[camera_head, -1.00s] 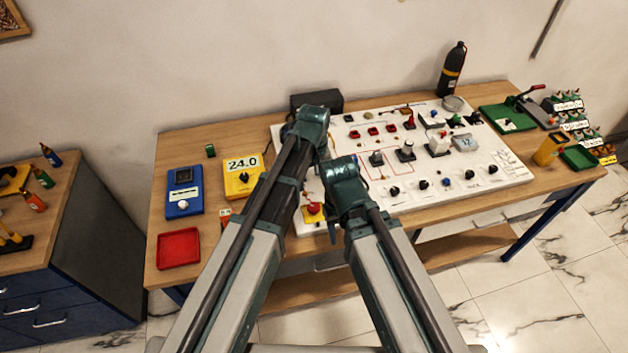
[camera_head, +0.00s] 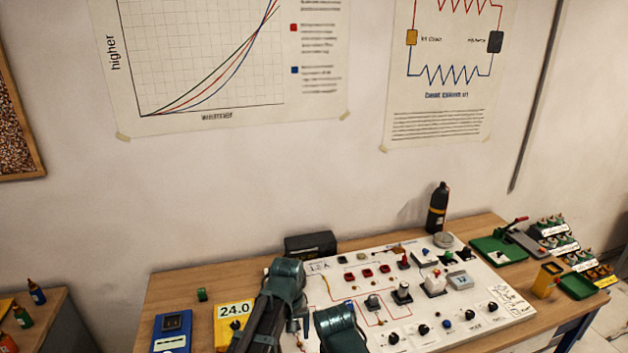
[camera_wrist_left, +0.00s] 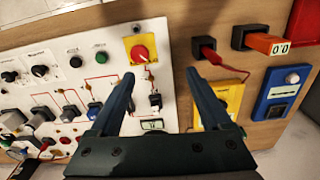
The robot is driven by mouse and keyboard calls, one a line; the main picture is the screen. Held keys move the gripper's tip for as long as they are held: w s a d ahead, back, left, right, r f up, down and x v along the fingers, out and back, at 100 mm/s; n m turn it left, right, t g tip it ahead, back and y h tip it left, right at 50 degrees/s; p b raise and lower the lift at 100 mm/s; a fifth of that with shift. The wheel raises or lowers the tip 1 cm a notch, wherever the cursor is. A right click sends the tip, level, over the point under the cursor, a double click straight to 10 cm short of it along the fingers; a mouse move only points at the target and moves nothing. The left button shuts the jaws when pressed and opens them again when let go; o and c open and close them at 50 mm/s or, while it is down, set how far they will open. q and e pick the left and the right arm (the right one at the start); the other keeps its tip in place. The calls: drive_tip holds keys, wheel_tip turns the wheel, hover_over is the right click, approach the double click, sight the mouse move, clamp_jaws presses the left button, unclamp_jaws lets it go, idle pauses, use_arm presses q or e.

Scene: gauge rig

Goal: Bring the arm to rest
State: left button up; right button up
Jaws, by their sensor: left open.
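My left gripper (camera_wrist_left: 160,74) is open in the left wrist view, its two dark fingers apart with nothing between them. It is over the white panel's edge, by a red knob on a yellow plate (camera_wrist_left: 139,50). In the head view my left arm comes up at the lower middle, in front of the white panel (camera_head: 466,318), and its gripper is mostly hidden behind its own links. A link of my right arm shows beside it at the bottom edge. My right gripper is not in view.
The bench (camera_head: 165,290) carries a yellow meter (camera_head: 226,325) reading 24.0, a blue meter (camera_head: 172,332), a black bottle (camera_head: 438,208), a green base (camera_head: 497,250) and a green tray (camera_head: 578,286). Switches and knobs stand up from the panel. Two posters hang on the wall behind.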

use_arm(q)
drive_tip(key=s+a+m, duration=0.2)
drive_tip(key=s+a, duration=0.7)
drive_tip(key=a, duration=0.2)
drive_tip(key=s+d+f+m+b, duration=0.2)
drive_tip(key=s+d+f+b, duration=0.1)
drive_tip(key=d+f+b, duration=0.1)
drive_tip(key=s+d+f+m+y+b, duration=0.1)
drive_tip(key=s+d+f+m+b, duration=0.1)
drive_tip(key=d, duration=0.5)
drive_tip(key=shift+s+f+b, duration=0.4)
drive_tip(key=shift+f+b, duration=0.45)
drive_tip(key=shift+b, duration=0.1)
